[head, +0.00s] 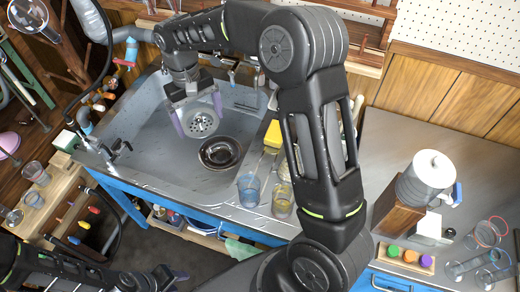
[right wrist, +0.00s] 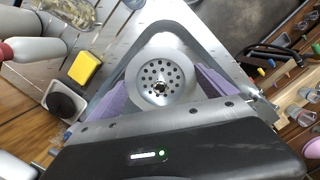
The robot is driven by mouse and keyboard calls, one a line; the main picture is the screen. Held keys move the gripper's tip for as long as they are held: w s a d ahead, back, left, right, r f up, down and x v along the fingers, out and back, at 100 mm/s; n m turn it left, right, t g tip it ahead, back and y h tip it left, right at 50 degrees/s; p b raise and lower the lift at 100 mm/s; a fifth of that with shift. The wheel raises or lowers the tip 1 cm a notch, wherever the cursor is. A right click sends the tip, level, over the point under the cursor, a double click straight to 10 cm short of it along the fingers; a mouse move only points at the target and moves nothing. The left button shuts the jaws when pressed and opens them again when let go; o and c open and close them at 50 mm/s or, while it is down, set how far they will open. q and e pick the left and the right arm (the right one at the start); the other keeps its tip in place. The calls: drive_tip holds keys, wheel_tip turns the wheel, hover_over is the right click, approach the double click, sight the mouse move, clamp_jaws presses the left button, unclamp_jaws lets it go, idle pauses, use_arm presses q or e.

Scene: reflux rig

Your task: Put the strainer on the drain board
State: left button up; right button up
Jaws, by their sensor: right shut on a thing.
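The strainer (head: 202,123) is a round metal disc with holes. My right gripper (head: 197,117) is shut on it and holds it over the sink basin (head: 150,135). In the right wrist view the strainer (right wrist: 161,77) sits between the purple fingers of my right gripper (right wrist: 165,85). A dark round drain opening (head: 220,152) is in the basin floor, just below and right of the strainer in the head view. The metal drain board (head: 252,211) appears to be the strip right of the basin. My left gripper (head: 158,280) is low in the head view, away from the sink; its opening is unclear.
A blue glass (head: 248,189) and a yellowish glass (head: 282,200) stand on the strip right of the basin. A yellow sponge (head: 273,134) lies behind them.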

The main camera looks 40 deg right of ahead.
drive_tip(key=shift+f, duration=0.15)
drive_tip(key=s+d+f+m+p, duration=0.1)
drive_tip(key=s+d+f+p, duration=0.1)
drive_tip(key=s+d+f, duration=0.3)
drive_tip(key=m+p, duration=0.1)
hover_over(261, 167)
wheel_tip(261, 167, down, 4)
drive_tip(key=f, duration=0.1)
drive_tip(key=shift+w+r, duration=0.2)
drive_tip(key=shift+f+b, duration=2.35)
drive_tip(key=shift+f, duration=1.05)
drive_tip(key=shift+f+b, duration=0.5)
drive_tip(key=shift+f, duration=0.05)
